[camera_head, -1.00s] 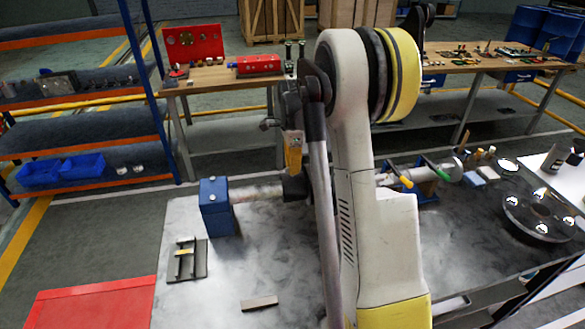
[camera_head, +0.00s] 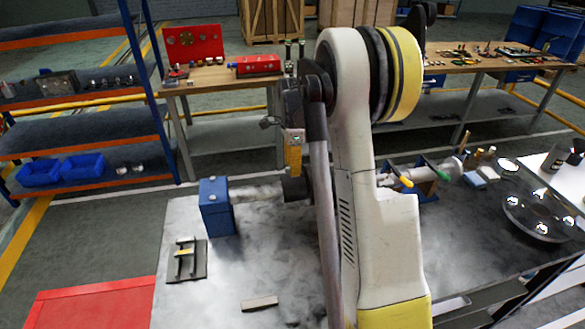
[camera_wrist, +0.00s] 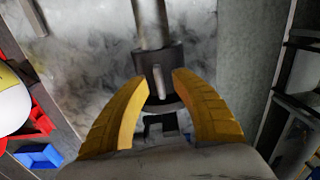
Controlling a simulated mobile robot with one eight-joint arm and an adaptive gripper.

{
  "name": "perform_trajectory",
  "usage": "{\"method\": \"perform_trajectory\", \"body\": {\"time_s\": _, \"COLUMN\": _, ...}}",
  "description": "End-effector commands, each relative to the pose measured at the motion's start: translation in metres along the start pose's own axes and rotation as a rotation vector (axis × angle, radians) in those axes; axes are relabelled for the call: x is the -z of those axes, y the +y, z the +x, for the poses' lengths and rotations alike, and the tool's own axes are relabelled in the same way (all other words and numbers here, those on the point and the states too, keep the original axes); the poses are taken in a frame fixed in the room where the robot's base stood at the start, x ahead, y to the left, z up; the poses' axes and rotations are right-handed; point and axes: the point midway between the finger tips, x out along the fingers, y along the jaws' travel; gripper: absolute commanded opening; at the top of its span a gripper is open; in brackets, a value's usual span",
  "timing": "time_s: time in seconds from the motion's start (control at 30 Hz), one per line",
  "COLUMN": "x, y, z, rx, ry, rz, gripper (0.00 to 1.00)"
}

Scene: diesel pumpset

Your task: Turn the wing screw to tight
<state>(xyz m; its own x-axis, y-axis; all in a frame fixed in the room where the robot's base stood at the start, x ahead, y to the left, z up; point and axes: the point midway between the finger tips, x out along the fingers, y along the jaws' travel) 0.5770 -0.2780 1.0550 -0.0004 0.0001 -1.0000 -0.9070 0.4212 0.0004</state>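The wing screw shows in the wrist view as a thin upright grey tab (camera_wrist: 158,82) on a dark round collar (camera_wrist: 158,65). The collar sits on a metal shaft (camera_wrist: 151,22). My gripper (camera_wrist: 160,78) has two yellow fingers, parted, one on each side of the tab. A gap shows between the tab and each finger. In the head view my gripper (camera_head: 294,158) points down just above the dark collar (camera_head: 295,188), at the right end of the visible shaft (camera_head: 258,192). The tab is not visible there.
A blue block (camera_head: 216,205) holds the shaft's left end on the grey table (camera_head: 215,285). A small dark fixture (camera_head: 186,262) and a flat bar (camera_head: 259,303) lie nearby.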

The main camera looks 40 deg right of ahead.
Motion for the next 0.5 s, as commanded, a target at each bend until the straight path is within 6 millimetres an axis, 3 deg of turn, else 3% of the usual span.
{"method": "perform_trajectory", "body": {"time_s": 0.5, "x": 0.000, "y": 0.000, "z": -0.100, "rx": 0.000, "ry": 0.000, "rz": 0.000, "gripper": 0.31}}
